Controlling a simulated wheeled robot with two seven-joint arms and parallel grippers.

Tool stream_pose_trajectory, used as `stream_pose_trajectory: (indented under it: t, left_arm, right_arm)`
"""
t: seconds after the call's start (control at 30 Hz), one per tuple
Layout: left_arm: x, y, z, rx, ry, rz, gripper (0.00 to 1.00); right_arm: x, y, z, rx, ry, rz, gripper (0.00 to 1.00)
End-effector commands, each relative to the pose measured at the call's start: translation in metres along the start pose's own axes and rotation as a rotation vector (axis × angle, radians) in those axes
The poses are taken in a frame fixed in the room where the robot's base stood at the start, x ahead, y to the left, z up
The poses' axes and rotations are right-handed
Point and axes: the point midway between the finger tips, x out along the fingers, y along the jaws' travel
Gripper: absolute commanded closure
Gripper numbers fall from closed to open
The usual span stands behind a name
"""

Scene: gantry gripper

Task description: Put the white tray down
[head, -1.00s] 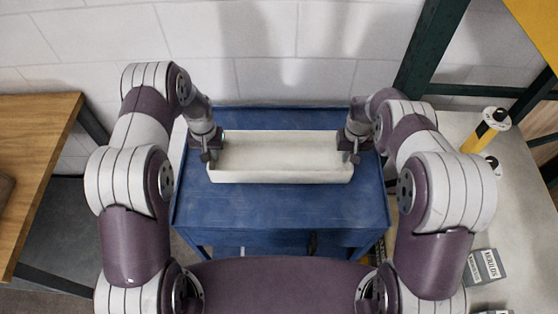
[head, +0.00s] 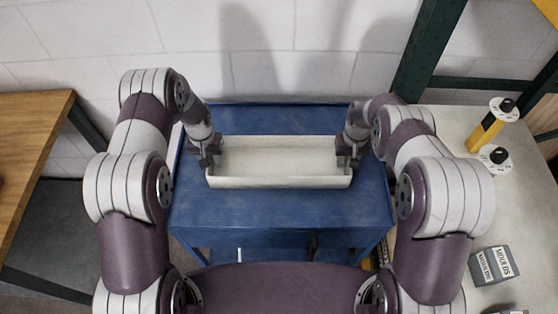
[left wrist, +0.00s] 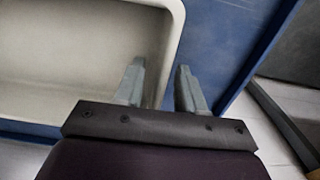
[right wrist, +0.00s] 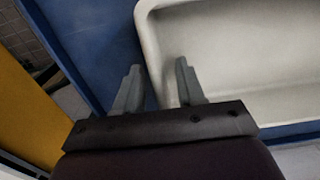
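The white tray (head: 280,182) is a long, shallow, empty trough, level over the blue table (head: 280,212). Whether its underside touches the tabletop cannot be told. My left gripper (head: 212,160) is at its left end, with its fingers on either side of the end wall; in the left wrist view the fingers (left wrist: 160,88) have the tray's rim (left wrist: 172,40) between them. My right gripper (head: 346,158) is at the right end, and in the right wrist view its fingers (right wrist: 158,85) straddle the rim (right wrist: 147,35) in the same way. Both look shut on the walls.
Bare blue tabletop shows behind and in front of the tray. A white wall (head: 270,60) stands behind. A wooden table (head: 35,130) is at the left. A pale bench at the right holds a yellow-and-white object (head: 487,130) and a grey box (head: 492,266).

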Motion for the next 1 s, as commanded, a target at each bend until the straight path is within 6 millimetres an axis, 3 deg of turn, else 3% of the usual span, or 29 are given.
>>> stream_pose_trajectory:
  t: [0.2,0.53,0.73,0.87,1.0]
  left_arm:
    - [-0.009,0.0,-0.001,0.0,0.002,0.0,0.61]
    - [-0.091,0.0,-0.001,0.0,0.005,0.0,0.61]
    - [-0.118,0.0,0.0,0.0,0.001,0.0,0.61]
    - [-0.121,0.0,0.001,0.0,0.0,0.0,0.61]
    - [-0.12,0.0,0.0,0.0,0.0,0.0,0.61]
  right_arm:
    - [0.0,0.0,0.0,0.0,0.0,0.0,0.61]
    - [0.0,0.0,0.0,0.0,0.0,0.0,0.61]
    - [-0.001,0.0,0.0,0.0,0.0,0.0,0.61]
    - [-0.019,0.0,-0.001,0.0,0.004,0.0,0.61]
    - [-0.056,0.0,-0.001,0.0,0.005,0.0,0.61]
